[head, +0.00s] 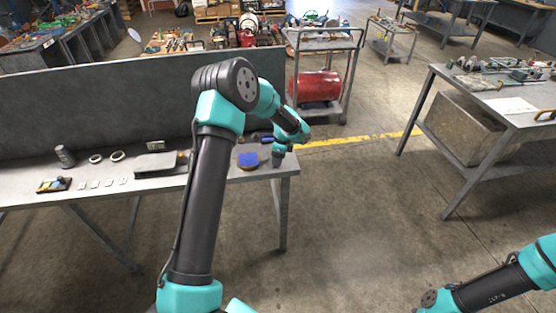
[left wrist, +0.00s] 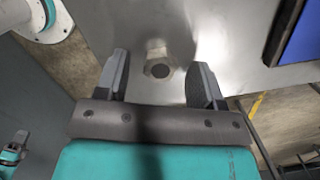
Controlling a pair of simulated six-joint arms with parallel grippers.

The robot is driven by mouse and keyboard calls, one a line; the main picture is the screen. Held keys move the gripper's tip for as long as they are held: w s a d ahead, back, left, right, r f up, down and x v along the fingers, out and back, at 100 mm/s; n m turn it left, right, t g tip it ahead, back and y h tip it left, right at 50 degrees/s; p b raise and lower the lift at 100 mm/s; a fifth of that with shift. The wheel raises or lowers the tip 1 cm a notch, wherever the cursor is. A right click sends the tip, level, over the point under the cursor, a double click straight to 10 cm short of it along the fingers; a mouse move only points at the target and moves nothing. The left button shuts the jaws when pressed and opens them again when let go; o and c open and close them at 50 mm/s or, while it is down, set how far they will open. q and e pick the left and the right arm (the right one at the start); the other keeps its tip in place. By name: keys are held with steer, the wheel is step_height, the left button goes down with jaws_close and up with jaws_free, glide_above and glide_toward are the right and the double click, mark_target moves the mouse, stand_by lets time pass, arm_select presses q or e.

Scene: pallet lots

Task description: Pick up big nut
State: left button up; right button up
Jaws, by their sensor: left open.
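A grey metal nut (left wrist: 149,70) with a dark round hole lies on the metal bench top (left wrist: 218,40) in the left wrist view. It is close in colour to the bench. My left gripper (left wrist: 158,75) is open, with one finger on each side of the nut and a gap to it on both sides. In the head view my left gripper (head: 279,158) is low over the right end of the bench, and I cannot make out the nut there. My right arm shows at the lower right of the head view; its gripper is out of frame.
A blue-topped block (head: 248,160) lies on the bench just left of the gripper. A grey flat-topped item (head: 156,164), two rings (head: 117,156), a dark cylinder (head: 65,156) and several small plates lie farther left. An upright back panel (head: 110,105) runs behind the bench.

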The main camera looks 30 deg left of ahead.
arm_select(q)
steer(key=shift+f, duration=0.1)
stand_by(0.4)
steer(key=c, duration=1)
